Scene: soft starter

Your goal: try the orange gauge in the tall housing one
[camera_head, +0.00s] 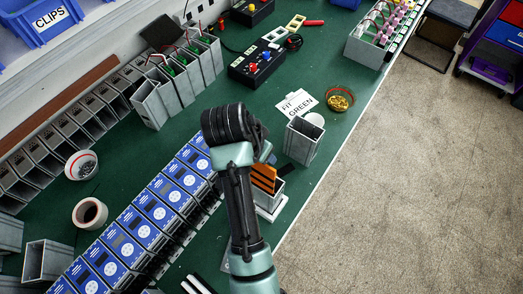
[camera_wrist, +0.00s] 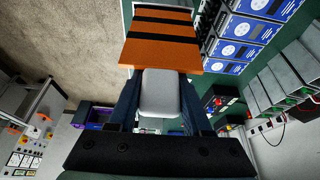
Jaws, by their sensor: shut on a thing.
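The orange gauge (camera_head: 263,178), an orange block with dark stripes, is held at my gripper (camera_head: 266,156), partly hidden by my arm. In the wrist view the gauge (camera_wrist: 160,57) spans across the ends of my fingers, and my gripper (camera_wrist: 160,88) is shut on its pale grip piece. In the head view the gauge is over or partly inside a grey housing on a white base (camera_head: 272,207); I cannot tell how deep. Another grey open-topped housing (camera_head: 303,141) stands upright just beyond it. I cannot tell which housing is the tall one.
A row of blue-faced units (camera_head: 150,215) lies left of my arm. A "FIT GREEN" card (camera_head: 297,103) and a dish of brass pieces (camera_head: 340,99) lie behind the housings. The bench's right edge is close by. Green bench top (camera_head: 225,95) is bare farther back.

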